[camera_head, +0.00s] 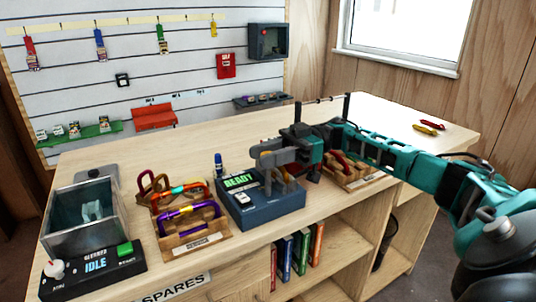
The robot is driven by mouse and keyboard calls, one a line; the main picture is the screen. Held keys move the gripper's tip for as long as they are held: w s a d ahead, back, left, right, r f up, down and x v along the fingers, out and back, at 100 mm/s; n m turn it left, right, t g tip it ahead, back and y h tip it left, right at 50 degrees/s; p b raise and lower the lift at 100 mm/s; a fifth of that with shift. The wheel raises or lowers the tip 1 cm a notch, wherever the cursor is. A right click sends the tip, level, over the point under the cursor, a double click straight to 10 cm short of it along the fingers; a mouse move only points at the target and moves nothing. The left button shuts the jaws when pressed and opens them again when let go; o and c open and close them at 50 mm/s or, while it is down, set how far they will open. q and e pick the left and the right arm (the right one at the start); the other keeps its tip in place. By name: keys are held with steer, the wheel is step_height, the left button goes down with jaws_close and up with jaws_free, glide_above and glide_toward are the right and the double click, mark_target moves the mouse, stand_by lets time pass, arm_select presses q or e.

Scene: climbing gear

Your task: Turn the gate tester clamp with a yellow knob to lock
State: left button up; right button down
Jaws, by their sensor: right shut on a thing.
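The gate tester (262,217) is a dark blue box on the bench with a green display reading READY and a small white block on its top. My right gripper (270,172) reaches in from the right, over the tester's back right part. Its grey fingers are shut on the tester's clamp. The clamp and its yellow knob are mostly hidden behind the fingers, so I cannot tell how far the knob is turned. My left gripper is not in view.
Left of the tester is a wooden rack (197,244) with coloured carabiners. A clear-walled tank (78,240) and a console reading IDLE (92,277) are at the left.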

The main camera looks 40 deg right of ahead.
steer(key=shift+d+r, duration=0.1)
steer(key=shift+r, duration=0.25)
steer(key=c, duration=1.1)
jaws_free()
steer(key=shift+w, duration=0.1)
steer(key=shift+o, duration=1.2)
steer(key=shift+f, duration=0.2)
steer(key=shift+d, duration=0.15)
steer(key=s+d+b, duration=0.1)
steer(key=d, duration=0.6)
steer(key=shift+s, duration=0.25)
